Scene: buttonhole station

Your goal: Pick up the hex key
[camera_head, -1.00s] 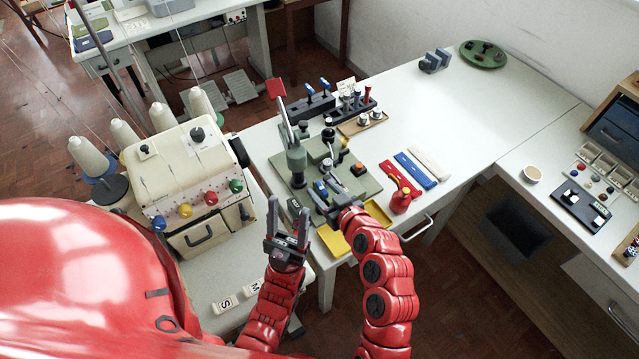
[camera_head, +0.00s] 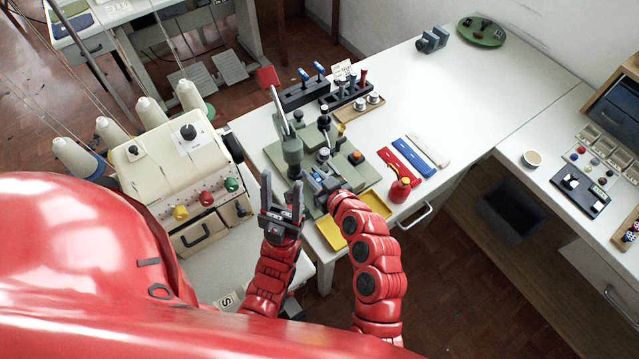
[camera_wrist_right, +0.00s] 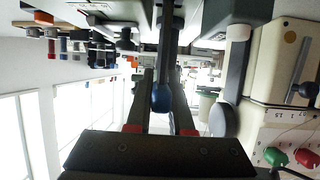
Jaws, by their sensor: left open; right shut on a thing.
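In the right wrist view a dark rod with a rounded blue end (camera_wrist_right: 162,97), which looks like the hex key, lies between the fingers of my right gripper (camera_wrist_right: 161,80). The gripper is shut on it. In the head view my right gripper (camera_head: 322,184) is at the front of the green buttonhole machine (camera_head: 290,152), and my own wrist partly hides the grip. I cannot tell whether the key is clear of the machine. My left gripper (camera_head: 282,196) is open and empty, pointing up, left of the machine's front edge.
A black rack (camera_head: 302,95) with blue-handled tools stands behind the machine. The cream sewing machine (camera_head: 170,165) is at left.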

